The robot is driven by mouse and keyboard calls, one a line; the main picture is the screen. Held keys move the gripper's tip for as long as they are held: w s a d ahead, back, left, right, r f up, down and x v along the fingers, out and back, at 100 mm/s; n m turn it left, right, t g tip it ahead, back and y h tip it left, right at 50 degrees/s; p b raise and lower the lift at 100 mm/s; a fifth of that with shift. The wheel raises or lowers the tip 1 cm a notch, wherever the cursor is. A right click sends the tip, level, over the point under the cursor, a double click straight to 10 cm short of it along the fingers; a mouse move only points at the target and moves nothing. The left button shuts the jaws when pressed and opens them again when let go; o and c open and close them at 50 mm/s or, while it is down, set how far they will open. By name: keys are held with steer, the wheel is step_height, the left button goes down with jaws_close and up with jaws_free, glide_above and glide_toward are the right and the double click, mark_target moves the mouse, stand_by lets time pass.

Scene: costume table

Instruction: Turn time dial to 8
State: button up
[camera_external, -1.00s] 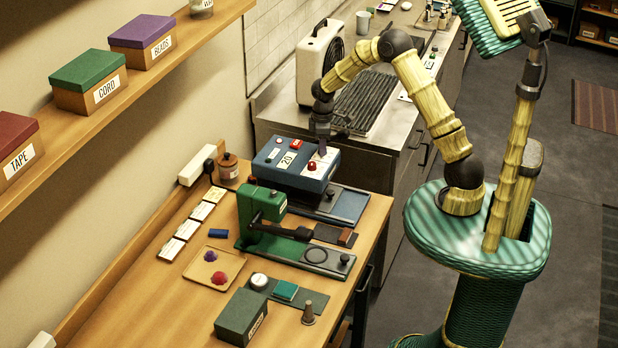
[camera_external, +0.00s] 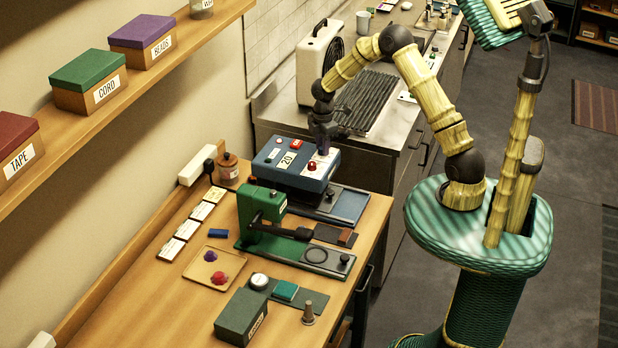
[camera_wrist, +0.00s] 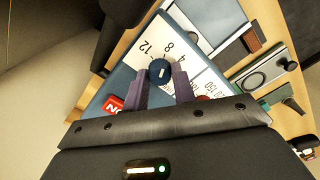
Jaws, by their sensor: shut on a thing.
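The blue press box (camera_external: 280,170) stands at the back of the wooden table, with a white dial panel (camera_external: 312,170) on its right part. In the wrist view the time dial (camera_wrist: 160,72) is a round dark blue knob with a short white mark, beside printed numbers 12, 8 and 4 (camera_wrist: 166,46). I cannot tell exactly which number the mark meets. My gripper (camera_external: 323,152) is over the panel, pointing down. Its purple fingers are on either side of the knob and shut on it. In the external view the gripper hides the knob.
A red switch (camera_wrist: 114,104) and a second scale lie close by on the box's top. A green press (camera_external: 262,215) stands in front of the box, and a brown jar (camera_external: 228,168) stands to its left. A metal counter (camera_external: 285,108) is behind.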

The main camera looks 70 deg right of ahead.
steer(key=shift+w, duration=0.1)
steer(key=o, duration=1)
steer(key=shift+r, duration=0.15)
step_height(320, 180, up, 17)
steer(key=b, duration=0.3)
steer(key=shift+b, duration=0.35)
